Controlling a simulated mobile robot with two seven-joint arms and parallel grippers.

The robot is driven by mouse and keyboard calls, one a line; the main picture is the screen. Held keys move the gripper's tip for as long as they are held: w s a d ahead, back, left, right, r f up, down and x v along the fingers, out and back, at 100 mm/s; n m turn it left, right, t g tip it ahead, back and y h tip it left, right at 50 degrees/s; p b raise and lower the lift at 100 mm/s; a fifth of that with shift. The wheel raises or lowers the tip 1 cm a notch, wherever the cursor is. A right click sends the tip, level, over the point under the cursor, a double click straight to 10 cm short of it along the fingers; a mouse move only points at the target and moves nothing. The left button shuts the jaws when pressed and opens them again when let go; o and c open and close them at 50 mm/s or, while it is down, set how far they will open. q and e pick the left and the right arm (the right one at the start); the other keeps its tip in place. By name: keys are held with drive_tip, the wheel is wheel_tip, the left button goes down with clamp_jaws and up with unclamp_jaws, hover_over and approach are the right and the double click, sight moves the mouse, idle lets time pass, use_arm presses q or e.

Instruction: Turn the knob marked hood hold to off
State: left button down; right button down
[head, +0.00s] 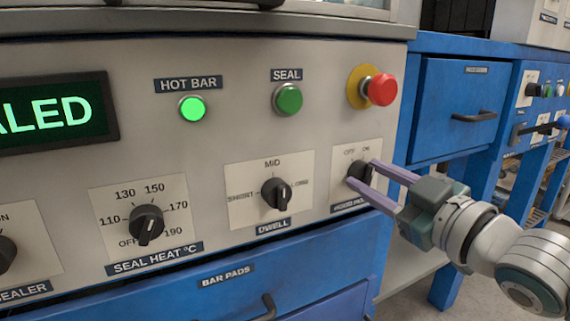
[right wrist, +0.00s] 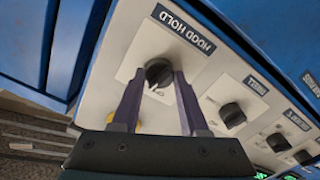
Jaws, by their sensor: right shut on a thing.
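The hood hold knob (head: 357,171) is a small black knob on a white plate marked OFF and ON, at the right end of the grey panel. Its label (right wrist: 184,27) reads HOOD HOLD in the right wrist view. My right gripper (head: 361,176) has its two purple fingers on either side of the knob and is shut on it. In the right wrist view the knob (right wrist: 158,73) shows between the fingertips. Its pointer's exact direction is hard to tell. My left gripper is not in view.
A red button (head: 381,90) on a yellow ring sits above the knob. The dwell knob (head: 276,194) and seal heat knob (head: 146,224) are to the left. A lit green display (head: 50,112) is at far left. Blue drawers (head: 220,290) lie below.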

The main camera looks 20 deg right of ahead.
drive_tip(key=n+p, duration=0.1)
drive_tip(key=n, duration=0.3)
drive_tip(key=shift+n, duration=0.3)
drive_tip(key=n, duration=0.3)
drive_tip(key=shift+p, duration=0.4)
drive_tip(key=shift+n, duration=0.3)
drive_tip(key=shift+c, duration=2.1)
unclamp_jaws()
drive_tip(key=shift+s, duration=0.1)
